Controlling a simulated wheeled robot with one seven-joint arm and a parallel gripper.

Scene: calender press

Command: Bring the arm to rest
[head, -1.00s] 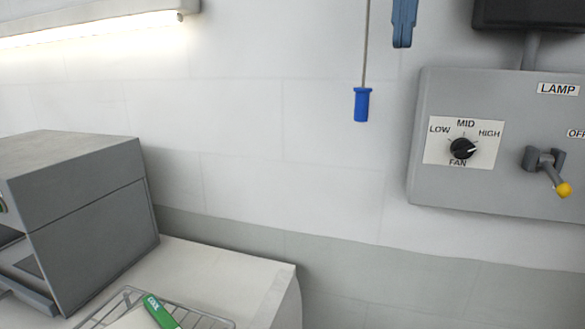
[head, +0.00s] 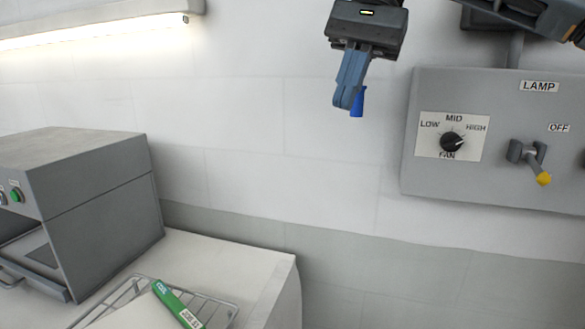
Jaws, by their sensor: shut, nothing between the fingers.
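My gripper (head: 346,103) hangs at the top centre of the head view, fingers pointing down. Its blue fingers are together and hold nothing. Behind it, the blue pull handle (head: 357,104) of a hanging cord shows partly; the cord itself is hidden by the gripper. I cannot tell how far apart the gripper and the handle are. Part of my arm shows at the top right edge.
A grey control box (head: 490,185) on the right wall carries a fan knob (head: 452,141) turned toward HIGH and a yellow-tipped lamp lever (head: 540,172). At left, a grey press (head: 95,215) stands on a white table (head: 225,262) beside a wire rack (head: 128,290) with a green COOL-labelled tool (head: 178,305).

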